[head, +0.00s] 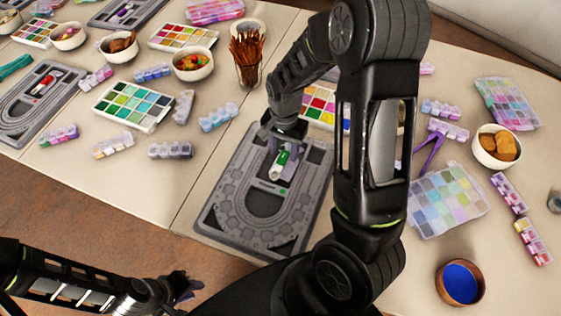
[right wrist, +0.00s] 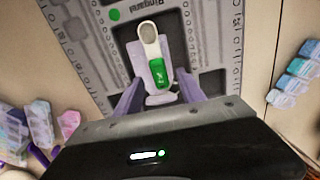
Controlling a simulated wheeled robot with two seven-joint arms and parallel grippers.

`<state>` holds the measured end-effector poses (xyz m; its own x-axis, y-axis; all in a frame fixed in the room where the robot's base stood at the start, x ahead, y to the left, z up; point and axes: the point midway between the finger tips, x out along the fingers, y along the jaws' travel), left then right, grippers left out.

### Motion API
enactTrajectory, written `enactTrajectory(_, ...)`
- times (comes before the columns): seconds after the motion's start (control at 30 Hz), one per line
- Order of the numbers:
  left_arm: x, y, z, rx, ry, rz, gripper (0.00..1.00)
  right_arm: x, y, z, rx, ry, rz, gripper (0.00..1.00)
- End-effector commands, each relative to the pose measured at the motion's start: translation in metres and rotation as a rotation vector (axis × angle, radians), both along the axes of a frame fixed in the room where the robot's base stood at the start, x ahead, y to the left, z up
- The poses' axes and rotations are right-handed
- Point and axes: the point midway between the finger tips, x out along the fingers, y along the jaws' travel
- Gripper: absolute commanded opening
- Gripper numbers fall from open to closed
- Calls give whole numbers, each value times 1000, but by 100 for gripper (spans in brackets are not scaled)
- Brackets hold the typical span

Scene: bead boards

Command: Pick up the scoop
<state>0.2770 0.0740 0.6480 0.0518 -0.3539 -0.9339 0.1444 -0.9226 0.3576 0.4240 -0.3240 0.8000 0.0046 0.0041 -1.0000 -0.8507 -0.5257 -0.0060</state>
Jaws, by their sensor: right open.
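The scoop (right wrist: 150,42) has a pale bowl and a green handle. It lies on the grey bead board (right wrist: 103,50), with a pale lilac piece under or beside its handle. In the head view the scoop (head: 281,158) shows in the recessed middle of the board (head: 222,212), partly hidden by my right arm. My right gripper (right wrist: 160,92) is open, with one lilac finger on each side of the green handle; I cannot tell whether they touch it. It comes down over the board in the head view (head: 284,140). My left gripper (head: 186,287) is low at the left, away from the board; its jaws are unclear.
A glass of brown sticks (head: 248,72) stands behind the board. A bead palette (head: 134,105) and several small bead boxes lie to the left. A pastel bead case (head: 447,200), a bowl of cookies (head: 497,146) and a blue-filled bowl (head: 460,283) are at the right.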

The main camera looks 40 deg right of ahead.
Motion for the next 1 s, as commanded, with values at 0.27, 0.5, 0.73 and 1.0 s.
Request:
enactTrajectory(0.27, 0, 0, 1, 1, 1, 1, 25, 1, 0, -18, 0, -1, 0, 47)
enactTrajectory(0.5, 0, 0, 1, 1, 1, 1, 25, 1, 0, -18, 0, -1, 1, 47)
enactTrajectory(0.73, 0, 0, 1, 1, 1, 1, 25, 1, 0, -18, 0, -1, 0, 47)
enactTrajectory(1.0, 0, 0, 1, 1, 1, 1, 25, 1, 0, -18, 0, -1, 1, 27)
